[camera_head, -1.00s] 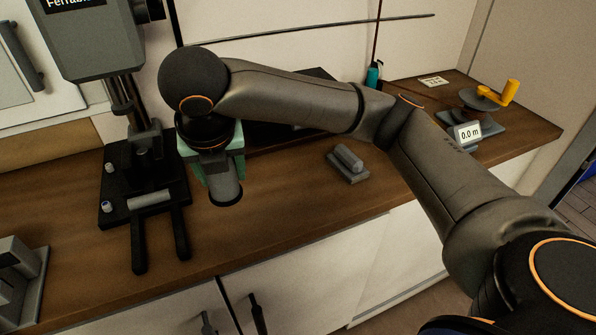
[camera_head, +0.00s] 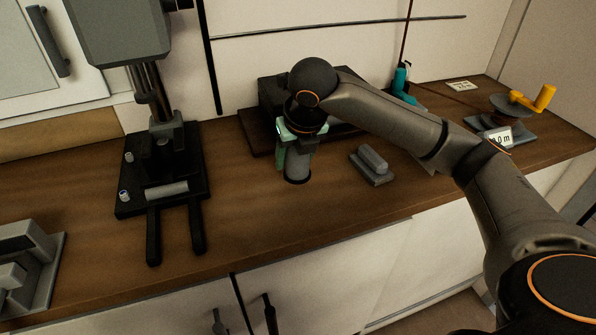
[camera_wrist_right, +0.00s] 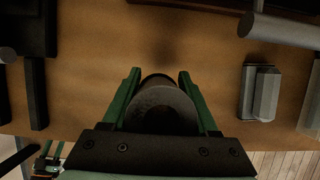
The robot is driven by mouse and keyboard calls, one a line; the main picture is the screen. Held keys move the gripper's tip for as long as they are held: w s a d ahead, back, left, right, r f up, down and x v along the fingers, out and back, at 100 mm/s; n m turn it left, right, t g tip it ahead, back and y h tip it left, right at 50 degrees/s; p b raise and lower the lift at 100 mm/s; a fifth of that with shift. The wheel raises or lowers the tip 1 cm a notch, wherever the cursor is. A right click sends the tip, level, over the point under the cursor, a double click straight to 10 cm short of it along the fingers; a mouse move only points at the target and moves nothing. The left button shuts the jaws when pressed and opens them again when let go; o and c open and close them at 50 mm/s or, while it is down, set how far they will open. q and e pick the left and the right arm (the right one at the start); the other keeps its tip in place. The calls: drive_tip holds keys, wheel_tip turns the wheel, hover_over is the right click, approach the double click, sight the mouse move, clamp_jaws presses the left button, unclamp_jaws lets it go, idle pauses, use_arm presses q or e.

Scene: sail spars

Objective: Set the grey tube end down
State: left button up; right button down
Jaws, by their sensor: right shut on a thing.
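My right gripper (camera_head: 297,150) points down over the wooden counter, with its green fingers on either side of the grey tube end (camera_head: 297,168). In the right wrist view the tube end (camera_wrist_right: 163,107) sits between the two green fingers (camera_wrist_right: 158,90), its round dark grey face towards the camera. The tube hangs upright below the fingers in the head view. Its dark lower rim is close to the counter top, and I cannot tell whether it touches. My left gripper is not seen in the head view.
A black stand (camera_head: 160,200) with two forward prongs is to the left. A grey block with a rounded bar (camera_head: 371,164) lies to the right. A dark box (camera_head: 268,97) is behind. An orange crank (camera_head: 545,97) stands far right. Bare counter (camera_head: 260,225) lies in front.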

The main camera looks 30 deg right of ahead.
sight(298, 170)
drive_tip(key=shift+w+d+f, duration=0.1)
drive_tip(key=shift+d+f, duration=0.3)
drive_tip(key=shift+f, duration=0.1)
wheel_tip(298, 170, down, 3)
drive_tip(key=shift+d+f, duration=0.1)
drive_tip(key=shift+f, duration=0.1)
drive_tip(key=shift+c, duration=0.8)
unclamp_jaws()
drive_tip(key=shift+b, duration=0.3)
drive_tip(key=p+v, duration=0.1)
drive_tip(key=v, duration=1.1)
drive_tip(key=shift+p, duration=0.4)
